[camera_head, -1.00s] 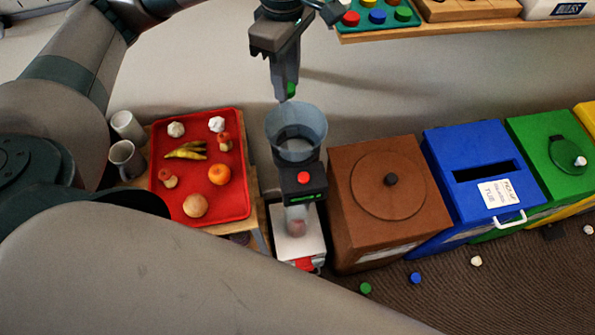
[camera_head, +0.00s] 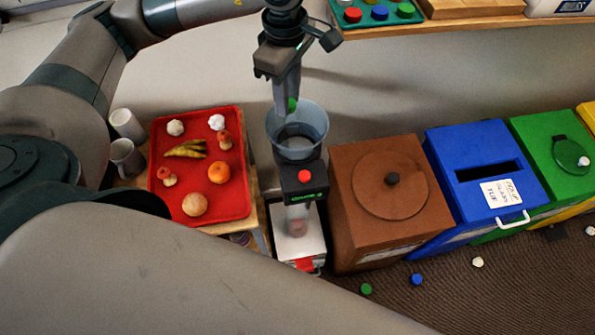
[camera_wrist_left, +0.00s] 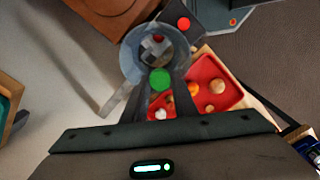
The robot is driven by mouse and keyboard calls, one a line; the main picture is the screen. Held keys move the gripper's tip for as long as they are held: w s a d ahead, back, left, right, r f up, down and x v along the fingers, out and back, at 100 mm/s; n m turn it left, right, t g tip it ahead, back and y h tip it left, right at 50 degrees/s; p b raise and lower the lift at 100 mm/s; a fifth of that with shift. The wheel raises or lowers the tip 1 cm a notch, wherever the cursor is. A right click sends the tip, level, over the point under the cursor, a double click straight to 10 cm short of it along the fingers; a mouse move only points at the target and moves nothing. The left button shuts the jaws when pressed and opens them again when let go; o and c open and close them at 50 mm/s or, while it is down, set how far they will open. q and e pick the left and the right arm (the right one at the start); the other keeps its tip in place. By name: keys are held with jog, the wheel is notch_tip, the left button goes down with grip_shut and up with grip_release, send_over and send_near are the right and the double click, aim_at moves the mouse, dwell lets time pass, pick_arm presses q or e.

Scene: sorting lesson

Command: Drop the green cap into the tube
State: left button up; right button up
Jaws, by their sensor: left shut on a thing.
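The green cap (camera_head: 292,104) is held between the fingertips of my left gripper (camera_head: 285,104), just above the rim of the tube's wide funnel mouth. In the left wrist view the green cap (camera_wrist_left: 160,80) sits between the two fingers, in front of the near edge of the funnel. The tube (camera_head: 297,127) has a clear grey funnel on a black box with a red button, and it stands upright. The funnel also shows in the left wrist view (camera_wrist_left: 131,55). My right gripper is not seen.
Loose caps (camera_head: 366,289) lie on the floor.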

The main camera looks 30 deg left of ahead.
pick_arm(q)
jog(key=o, duration=1.1)
jog(key=shift+r, duration=0.1)
jog(key=shift+r+b, duration=0.3)
jog(key=shift+r, duration=0.2)
jog(key=shift+r+b, duration=1.95)
jog(key=shift+r, duration=6.15)
